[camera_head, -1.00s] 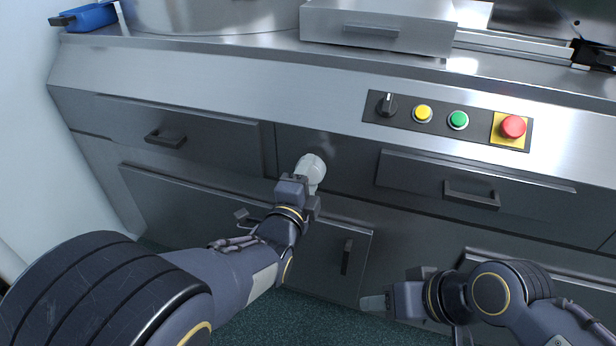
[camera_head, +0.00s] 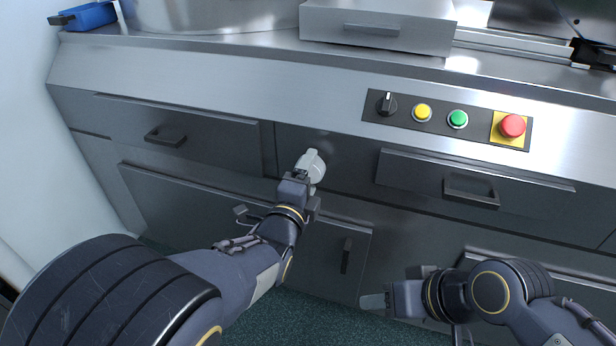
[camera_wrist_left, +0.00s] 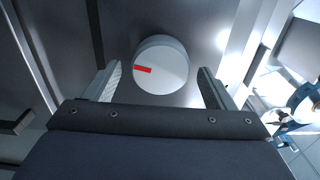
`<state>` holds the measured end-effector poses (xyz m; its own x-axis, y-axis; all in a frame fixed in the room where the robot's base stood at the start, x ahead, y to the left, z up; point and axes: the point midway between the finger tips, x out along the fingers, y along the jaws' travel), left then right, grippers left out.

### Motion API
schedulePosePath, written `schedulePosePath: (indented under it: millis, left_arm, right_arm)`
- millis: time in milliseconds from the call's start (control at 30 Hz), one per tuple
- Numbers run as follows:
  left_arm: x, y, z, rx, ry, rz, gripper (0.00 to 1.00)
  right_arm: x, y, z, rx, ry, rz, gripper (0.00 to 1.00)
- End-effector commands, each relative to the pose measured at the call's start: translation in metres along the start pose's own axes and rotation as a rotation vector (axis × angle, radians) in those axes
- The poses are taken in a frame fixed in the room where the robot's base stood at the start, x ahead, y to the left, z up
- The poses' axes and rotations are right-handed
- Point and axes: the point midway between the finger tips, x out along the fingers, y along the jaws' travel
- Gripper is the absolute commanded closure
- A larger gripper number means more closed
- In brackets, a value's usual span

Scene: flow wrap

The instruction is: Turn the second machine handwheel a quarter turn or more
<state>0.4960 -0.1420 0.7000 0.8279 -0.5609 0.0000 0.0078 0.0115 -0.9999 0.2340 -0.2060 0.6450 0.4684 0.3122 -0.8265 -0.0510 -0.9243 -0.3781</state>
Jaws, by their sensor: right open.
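The handwheel is a pale round disc (camera_head: 318,169) on the dark front panel, partly hidden by my left gripper in the head view. In the left wrist view the disc (camera_wrist_left: 168,68) faces me, with a red mark pointing left. My left gripper (camera_head: 311,172) is open in front of the disc. Its two fingers (camera_wrist_left: 160,76) stand left and right of the disc, with visible gaps on both sides. My right gripper (camera_head: 376,293) is open and empty, low in front of the cabinet and away from the handwheel.
A control strip has a black selector (camera_head: 387,104), yellow button (camera_head: 422,112), green button (camera_head: 457,119) and red stop button (camera_head: 512,126), right of and above the handwheel. Drawer handles (camera_head: 165,137) (camera_head: 471,191) and a door handle (camera_head: 346,256) stick out from the front.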

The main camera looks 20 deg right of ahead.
Motion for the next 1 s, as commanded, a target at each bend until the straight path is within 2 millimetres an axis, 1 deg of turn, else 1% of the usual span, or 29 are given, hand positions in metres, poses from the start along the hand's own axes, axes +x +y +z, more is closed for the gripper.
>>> schedulePosePath:
  millis: [267,367,600,700,833,1000]
  left_arm:
    - [-0.003,-0.001,0.0,-0.001,-0.001,0.0,0.23]
    - [-0.013,-0.002,0.0,-0.002,-0.001,0.001,0.23]
    - [-0.055,-0.002,0.0,-0.001,0.0,0.002,0.23]
    - [-0.068,-0.001,0.0,-0.001,0.0,0.002,0.23]
    - [-0.077,0.0,0.0,-0.001,0.0,0.001,0.23]
    - [-0.078,0.0,0.0,-0.001,0.0,0.0,0.23]
  right_arm:
    - [-0.001,0.0,-0.001,0.0,0.0,0.0,0.5]
    - [-0.004,-0.002,-0.002,0.0,0.0,0.0,0.5]
    - [-0.011,-0.005,-0.006,0.0,0.0,0.0,0.5]
    - [-0.013,-0.006,-0.007,0.0,0.0,0.0,0.5]
    - [-0.014,-0.006,-0.007,0.0,0.0,0.0,0.5]
    - [-0.014,-0.006,-0.007,0.0,0.0,0.0,0.5]
